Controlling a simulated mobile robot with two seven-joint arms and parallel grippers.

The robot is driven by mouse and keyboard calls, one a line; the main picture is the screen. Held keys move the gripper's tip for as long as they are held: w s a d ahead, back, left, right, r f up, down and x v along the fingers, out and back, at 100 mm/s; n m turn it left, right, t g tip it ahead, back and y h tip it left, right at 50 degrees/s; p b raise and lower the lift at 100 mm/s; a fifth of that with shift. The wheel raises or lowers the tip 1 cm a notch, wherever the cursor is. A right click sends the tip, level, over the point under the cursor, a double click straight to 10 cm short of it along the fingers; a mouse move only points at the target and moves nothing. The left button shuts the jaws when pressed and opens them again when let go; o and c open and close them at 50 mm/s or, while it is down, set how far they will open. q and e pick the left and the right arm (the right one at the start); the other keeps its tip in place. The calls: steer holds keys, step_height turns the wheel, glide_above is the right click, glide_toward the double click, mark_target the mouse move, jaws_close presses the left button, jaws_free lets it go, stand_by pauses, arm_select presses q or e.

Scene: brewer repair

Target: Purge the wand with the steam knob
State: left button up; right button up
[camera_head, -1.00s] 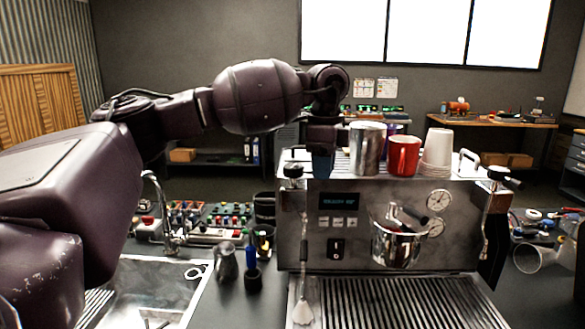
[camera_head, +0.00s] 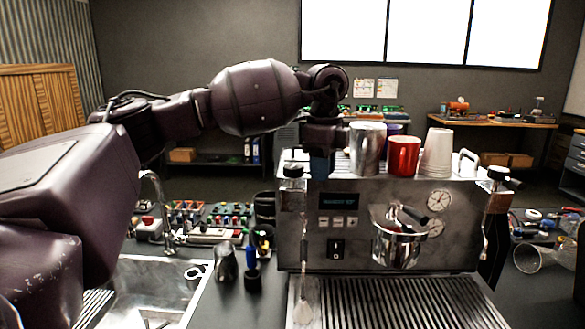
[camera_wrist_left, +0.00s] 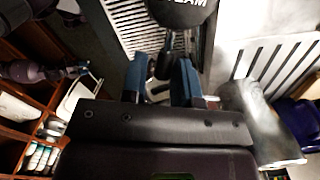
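The steam knob (camera_head: 292,171) is a dark cap at the top left of the steel espresso machine. In the left wrist view the black knob (camera_wrist_left: 183,12) shows part of the word STEAM, with a dark lever (camera_wrist_left: 164,62) pointing toward me. My left gripper (camera_head: 321,168) is just right of the knob in the head view. Its blue fingers (camera_wrist_left: 163,78) stand on either side of the lever; whether they press on it is unclear. The steam wand (camera_head: 304,245) hangs down the machine's left front. A faint whitish haze surrounds its tip over the drip tray (camera_head: 390,300). My right gripper is out of view.
A steel pitcher (camera_head: 367,148), a red mug (camera_head: 403,156) and stacked white cups (camera_head: 437,152) stand on the machine close to my left gripper. A sink (camera_head: 150,280) lies left, with small tools and cups (camera_head: 227,262) between it and the machine.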

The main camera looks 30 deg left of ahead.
mark_target(309, 172)
arm_select(q)
steer(key=shift+s+a+m, duration=0.1)
steer(key=shift+s+m, duration=0.6)
steer(key=shift+m, duration=0.55)
steer(key=shift+s+a+m, duration=0.15)
steer(key=shift+s+m, duration=0.5)
steer(key=shift+m, duration=0.55)
steer(key=shift+s+a+m, duration=0.1)
steer(key=shift+s+m, duration=0.6)
steer(key=shift+m, duration=0.55)
steer(key=shift+s+a+m, duration=0.4)
steer(key=shift+s+m, duration=0.05)
steer(key=shift+m, duration=0.6)
steer(key=shift+s+a+m, duration=0.4)
steer(key=shift+s+m, duration=0.05)
steer(key=shift+m, duration=0.55)
steer(key=shift+s+a+m, duration=0.4)
steer(key=shift+s+m, duration=0.05)
steer(key=shift+m, duration=0.6)
steer(key=o, duration=0.4)
step_height(309, 172, up, 7)
